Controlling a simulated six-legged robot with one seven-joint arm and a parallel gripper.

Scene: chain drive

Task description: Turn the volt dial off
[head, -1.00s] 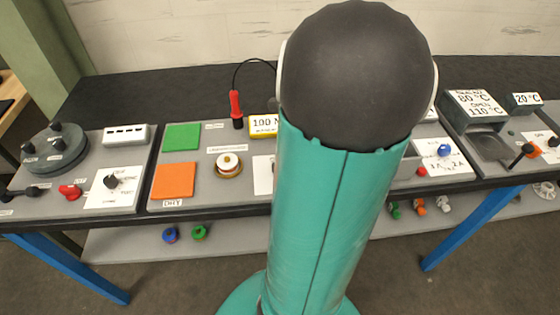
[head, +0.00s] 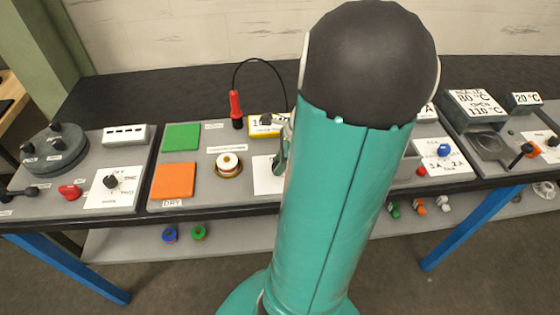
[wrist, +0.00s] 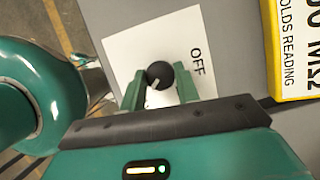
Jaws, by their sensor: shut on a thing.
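The volt dial is a round black knob (wrist: 160,74) with a pale pointer line, on a white card (wrist: 118,52). The word OFF is printed to the knob's right in the wrist view. The pointer line points down toward my wrist. My gripper (wrist: 158,80) has its two green fingers on either side of the knob and is shut on it. In the head view the gripper (head: 281,155) shows only partly, over the white card (head: 265,178); my arm hides the rest and the knob.
A yellow meter (wrist: 292,45) marked HOLDS READING is close to the card's right. In the head view, a red probe (head: 236,105) with a black cable stands behind, and a brass-and-white part (head: 228,164) and an orange pad (head: 173,180) lie to the left.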

